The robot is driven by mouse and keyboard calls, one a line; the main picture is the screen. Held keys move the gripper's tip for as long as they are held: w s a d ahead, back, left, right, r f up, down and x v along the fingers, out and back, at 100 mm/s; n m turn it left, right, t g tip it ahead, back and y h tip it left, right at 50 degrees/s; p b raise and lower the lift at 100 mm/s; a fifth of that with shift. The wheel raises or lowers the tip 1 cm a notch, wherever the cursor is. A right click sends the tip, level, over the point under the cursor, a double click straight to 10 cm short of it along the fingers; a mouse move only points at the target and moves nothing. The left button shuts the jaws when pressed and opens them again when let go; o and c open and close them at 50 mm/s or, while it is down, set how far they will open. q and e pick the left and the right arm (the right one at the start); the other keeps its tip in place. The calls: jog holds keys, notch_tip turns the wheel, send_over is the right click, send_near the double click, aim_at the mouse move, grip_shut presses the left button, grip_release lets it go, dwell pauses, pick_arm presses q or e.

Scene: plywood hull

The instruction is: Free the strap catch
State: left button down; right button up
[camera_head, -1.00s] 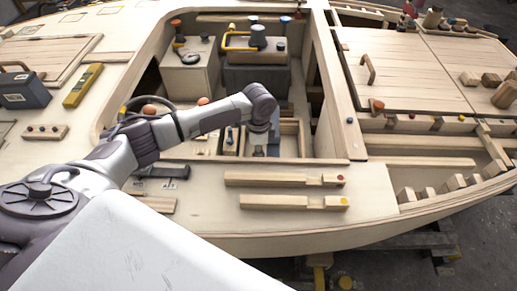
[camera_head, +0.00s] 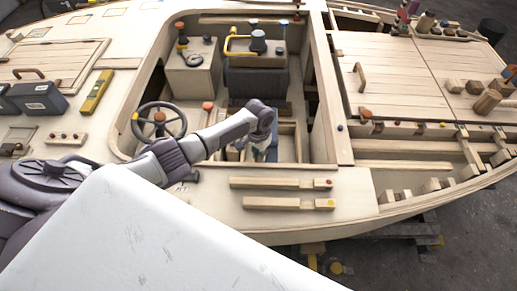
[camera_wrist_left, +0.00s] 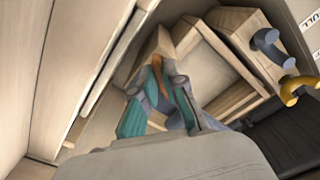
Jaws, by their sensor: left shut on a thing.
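My left gripper (camera_head: 264,152) reaches down into the open well in the deck, into a wooden compartment near the well's front edge. In the left wrist view the gripper (camera_wrist_left: 160,92) has teal-padded fingers closed around a narrow orange-brown piece (camera_wrist_left: 156,66), which shows between and just beyond the fingertips. Most of this piece is hidden by the fingers, and I cannot tell for sure that it is the strap catch. No strap is clearly visible. My right gripper is in neither view.
Wooden walls of the compartment (camera_wrist_left: 222,60) stand close around the fingers. A blue-grey hook (camera_wrist_left: 268,44) and a yellow hook (camera_wrist_left: 298,88) are at the right. A steering wheel (camera_head: 141,124) stands left of my arm. Two wooden bars (camera_head: 270,183) lie on the front deck.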

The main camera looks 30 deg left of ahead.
pick_arm(q)
jog(key=n+p, duration=0.2)
jog(key=n, duration=0.1)
jog(key=shift+r+n, duration=0.15)
jog(key=shift+n, duration=0.15)
jog(key=shift+n+p, duration=0.95)
jog(key=shift+n, duration=0.75)
jog(key=shift+w, duration=0.1)
jog(key=c, duration=1.2)
grip_release()
jog(key=shift+c, duration=0.2)
notch_tip(320, 180, up, 12)
